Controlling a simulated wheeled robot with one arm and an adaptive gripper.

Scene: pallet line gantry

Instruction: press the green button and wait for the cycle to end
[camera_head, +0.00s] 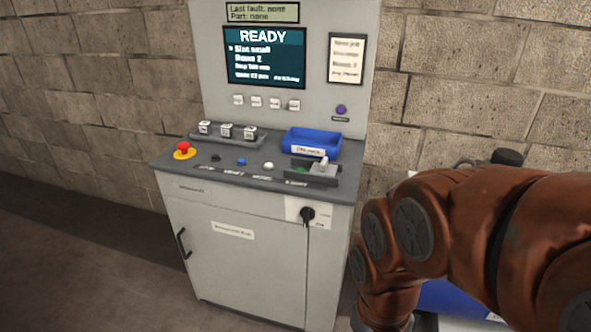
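The control cabinet (250,255) stands against the wall with a sloping grey desk on top. A small green button (300,169) sits at the right of the desk's button row, in a dark recess beside a raised grey piece (323,168). The screen (264,56) reads READY in large letters, with smaller lines such as "Size small" below. A strip above it reads "Last fault: none" and "Part: none". My arm's orange-brown links fill the right side, apart from the desk. My gripper is not in view.
A red mushroom button (183,149) on a yellow base is at the desk's left. Black, blue (241,161) and white (268,165) buttons share the row. A blue bin (312,142) and a rack of small blocks (227,134) stand behind. Floor at left is clear.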

